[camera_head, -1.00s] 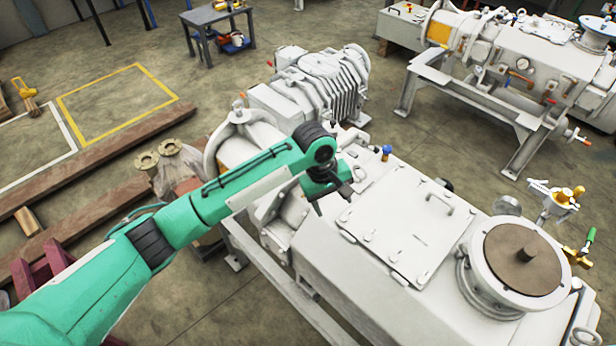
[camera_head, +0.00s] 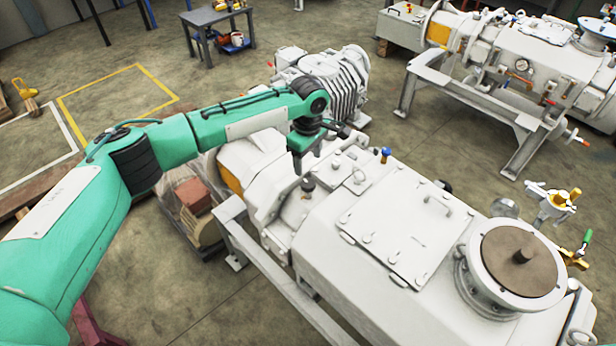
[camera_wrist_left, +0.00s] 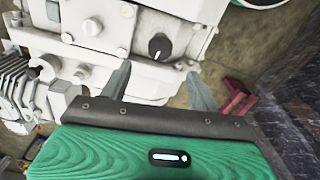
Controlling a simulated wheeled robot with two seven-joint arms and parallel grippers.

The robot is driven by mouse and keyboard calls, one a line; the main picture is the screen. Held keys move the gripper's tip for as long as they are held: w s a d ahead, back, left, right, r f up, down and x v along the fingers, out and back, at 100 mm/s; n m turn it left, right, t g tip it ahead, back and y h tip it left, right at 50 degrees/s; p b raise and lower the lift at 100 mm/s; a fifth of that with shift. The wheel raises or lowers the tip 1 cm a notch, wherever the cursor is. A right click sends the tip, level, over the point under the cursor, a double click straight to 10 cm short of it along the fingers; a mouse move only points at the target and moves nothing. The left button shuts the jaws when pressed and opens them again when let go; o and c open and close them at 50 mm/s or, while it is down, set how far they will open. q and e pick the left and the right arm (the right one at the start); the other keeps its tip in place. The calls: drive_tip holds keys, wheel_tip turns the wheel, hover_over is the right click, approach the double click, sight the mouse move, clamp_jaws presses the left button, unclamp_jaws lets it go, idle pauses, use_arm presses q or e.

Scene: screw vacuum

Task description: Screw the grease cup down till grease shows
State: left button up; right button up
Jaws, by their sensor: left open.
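My left gripper (camera_head: 299,170) points down just above and beside the cup in the head view. In the left wrist view its fingers (camera_wrist_left: 157,74) are spread wide, with nothing between them and the cup beyond the tips. I cannot make out any grease. My right gripper is not in view.
A blue-topped fitting (camera_head: 386,154) and a lid with handles (camera_head: 400,235) are on the pump close by. A ribbed white motor (camera_head: 335,75) stands behind. A second white machine (camera_head: 520,65) is at the back right. Open floor lies between them.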

sight(308, 183)
use_arm(q)
wheel_tip(308, 183, down, 8)
drive_tip(key=shift+r+p, duration=0.2)
drive_tip(key=shift+p, duration=0.55)
drive_tip(key=shift+f, duration=0.6)
drive_tip(key=c, duration=1)
